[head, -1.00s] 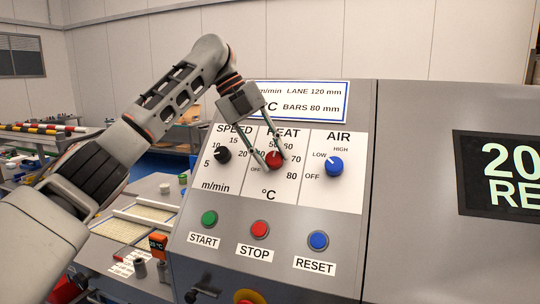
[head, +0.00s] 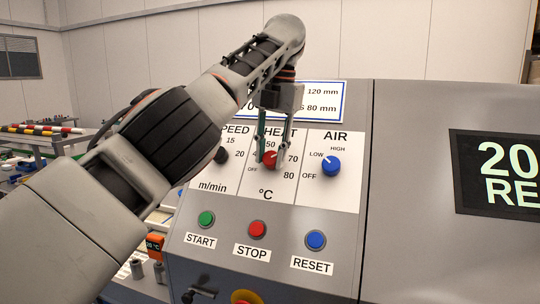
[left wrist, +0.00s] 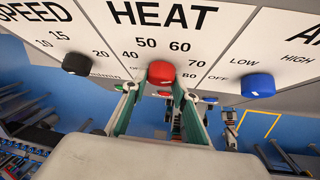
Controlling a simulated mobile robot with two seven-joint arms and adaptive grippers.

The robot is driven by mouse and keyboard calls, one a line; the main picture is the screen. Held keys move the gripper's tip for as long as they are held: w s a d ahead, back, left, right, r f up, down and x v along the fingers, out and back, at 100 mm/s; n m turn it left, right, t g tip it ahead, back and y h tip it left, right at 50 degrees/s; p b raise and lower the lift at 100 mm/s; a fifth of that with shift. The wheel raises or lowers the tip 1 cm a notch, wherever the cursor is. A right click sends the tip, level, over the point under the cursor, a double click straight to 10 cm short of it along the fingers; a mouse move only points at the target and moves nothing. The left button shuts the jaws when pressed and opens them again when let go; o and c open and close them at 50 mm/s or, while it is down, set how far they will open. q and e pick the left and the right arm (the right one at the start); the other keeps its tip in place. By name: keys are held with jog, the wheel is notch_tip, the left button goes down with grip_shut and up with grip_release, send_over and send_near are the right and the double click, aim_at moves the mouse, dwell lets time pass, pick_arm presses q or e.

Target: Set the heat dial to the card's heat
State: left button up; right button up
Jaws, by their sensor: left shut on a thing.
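The red heat dial (head: 270,161) sits in the middle of the panel, with a scale around it; it also shows in the left wrist view (left wrist: 161,73), below 50 and 60. My left gripper (head: 271,158) is shut on the dial, one finger on each side; its fingers also show in the left wrist view (left wrist: 158,95). I cannot read the dial's pointer. The white blue-edged card (head: 325,104) is above the dials. My arm covers its left part; "120 mm" and "80 mm" show, and the full heat figure cannot be read. My right gripper is not in view.
The black speed dial (head: 221,155) is left of the heat dial, and the blue air dial (head: 331,166) is right of it. Below are the green start (head: 206,218), red stop (head: 257,229) and blue reset (head: 316,240) buttons. A dark display (head: 505,172) is at right.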

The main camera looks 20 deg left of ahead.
pick_arm(q)
jog(key=shift+d+f+m+y, duration=0.1)
jog(key=shift+m+y, duration=0.3)
jog(key=shift+y, duration=0.1)
jog(key=shift+m+y+b, duration=0.3)
jog(key=shift+m+b, duration=0.1)
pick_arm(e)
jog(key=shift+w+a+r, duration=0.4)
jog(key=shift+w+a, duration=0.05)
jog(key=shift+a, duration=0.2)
pick_arm(q)
jog(key=o, duration=1.1)
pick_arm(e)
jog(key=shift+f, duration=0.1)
